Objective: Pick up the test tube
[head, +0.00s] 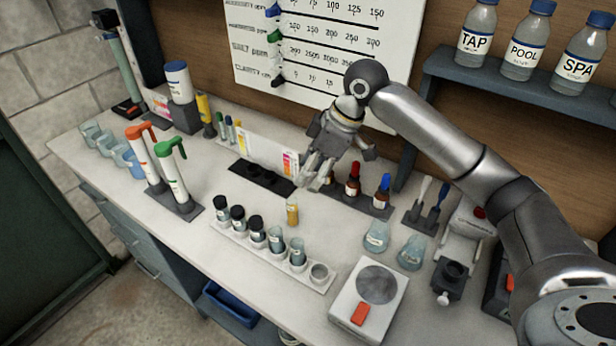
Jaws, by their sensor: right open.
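A small tube with yellow liquid (292,212) stands upright on the counter, behind a white rack (233,243). The rack holds a row of tubes, some with black caps (256,230) and some open with bluish liquid (297,252). I cannot tell which of these the task means by the test tube. My right gripper (316,178) is open and empty, pointing down. In the picture it is just above and right of the yellow tube, apart from it. My left gripper is out of view.
Dropper bottles (352,180) stand close right of my right gripper. A black tray (262,179) lies to its left. A white device with a round plate (378,284) and beakers (377,236) stand in front right. Orange and green tools (172,172) stand left.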

